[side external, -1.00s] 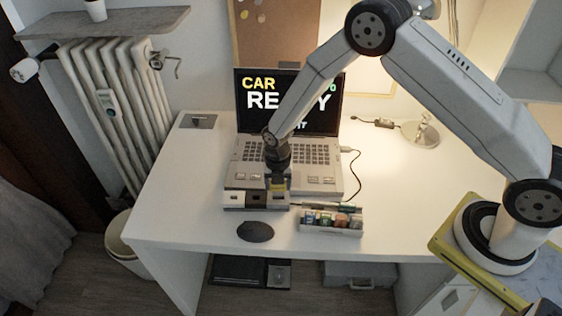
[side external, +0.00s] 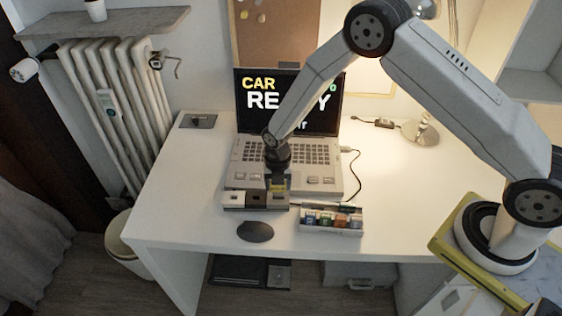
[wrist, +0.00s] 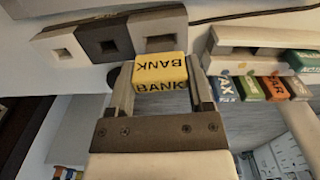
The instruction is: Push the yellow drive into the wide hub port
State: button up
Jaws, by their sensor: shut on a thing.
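The yellow drive (wrist: 161,70), marked BANK, is clamped between the two fingers of my gripper (wrist: 162,88) in the wrist view. It also shows as a small yellow patch (side external: 279,188) below my gripper (side external: 279,178) in the side view. The hub (side external: 236,207) has a row of three port blocks. In the wrist view the drive lies just in front of the right-hand grey block (wrist: 158,22), whose opening (wrist: 160,43) looks widest and still shows beyond the drive. Whether drive and block touch is unclear. The middle block (wrist: 100,34) is dark.
A tray (side external: 331,233) of several coloured drives lies right of the hub. An open laptop (side external: 240,155) stands behind, with a cable (side external: 358,175) at its right. A dark mouse-like oval (side external: 255,231) lies in front.

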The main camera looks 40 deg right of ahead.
aim_at(278, 191)
jog(key=shift+f, duration=1.5)
jog(key=o, duration=1.2)
jog(key=shift+r, duration=3.85)
